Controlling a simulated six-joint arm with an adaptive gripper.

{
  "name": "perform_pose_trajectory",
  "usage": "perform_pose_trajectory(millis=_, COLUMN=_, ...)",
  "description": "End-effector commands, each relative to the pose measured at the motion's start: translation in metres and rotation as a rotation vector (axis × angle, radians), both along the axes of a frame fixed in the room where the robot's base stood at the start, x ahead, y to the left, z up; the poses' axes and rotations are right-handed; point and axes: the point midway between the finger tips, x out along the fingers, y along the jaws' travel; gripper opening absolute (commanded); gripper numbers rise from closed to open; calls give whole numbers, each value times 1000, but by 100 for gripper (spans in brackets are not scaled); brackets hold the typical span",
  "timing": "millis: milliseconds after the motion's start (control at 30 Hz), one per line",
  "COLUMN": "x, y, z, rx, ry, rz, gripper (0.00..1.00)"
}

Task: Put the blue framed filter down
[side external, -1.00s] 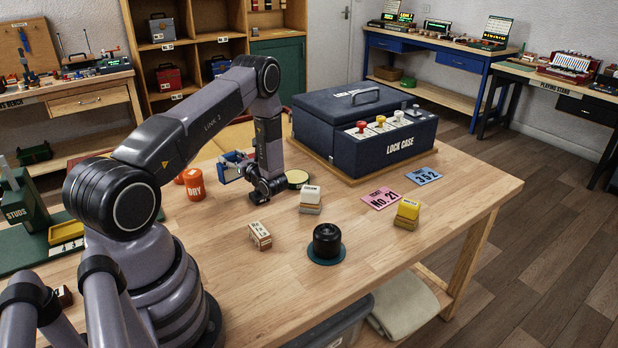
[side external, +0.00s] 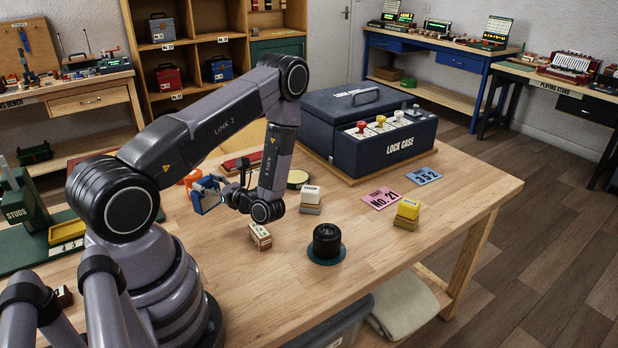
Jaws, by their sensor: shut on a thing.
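The blue framed filter (side external: 207,196) is a small blue square frame at the left of my wrist in the side external view. My gripper (side external: 226,191) is shut on it and holds it upright, seemingly above the table. The fingertips are small and partly hidden by the frame and the wrist. The wooden table (side external: 420,215) lies below, and an orange pot (side external: 192,178) is partly hidden behind the filter.
A small lettered block (side external: 259,238) lies just under my wrist. A white-topped stamp (side external: 310,196), a black knob on a teal disc (side external: 326,242) and a yellow-topped stamp (side external: 407,212) stand to the right. The lock case (side external: 365,140) is behind. The front right of the table is clear.

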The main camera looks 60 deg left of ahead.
Motion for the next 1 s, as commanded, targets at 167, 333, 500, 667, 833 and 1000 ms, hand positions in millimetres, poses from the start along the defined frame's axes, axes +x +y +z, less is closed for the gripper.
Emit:
perform_pose_trajectory(millis=167, x=0, y=0, z=-23, rx=0, ry=0, rz=-2, gripper=12)
perform_pose_trajectory(millis=333, x=0, y=0, z=-47, rx=0, ry=0, rz=-2, gripper=12)
perform_pose_trajectory(millis=500, x=0, y=1, z=-58, rx=0, ry=-1, rz=-2, gripper=12)
perform_pose_trajectory(millis=667, x=1, y=1, z=-57, rx=0, ry=-1, rz=-2, gripper=12)
perform_pose_trajectory(millis=833, x=0, y=0, z=-61, rx=-1, ry=0, rz=-3, gripper=50)
perform_pose_trajectory(millis=1000, x=0, y=1, z=-60, rx=-1, ry=0, rz=-3, gripper=73)
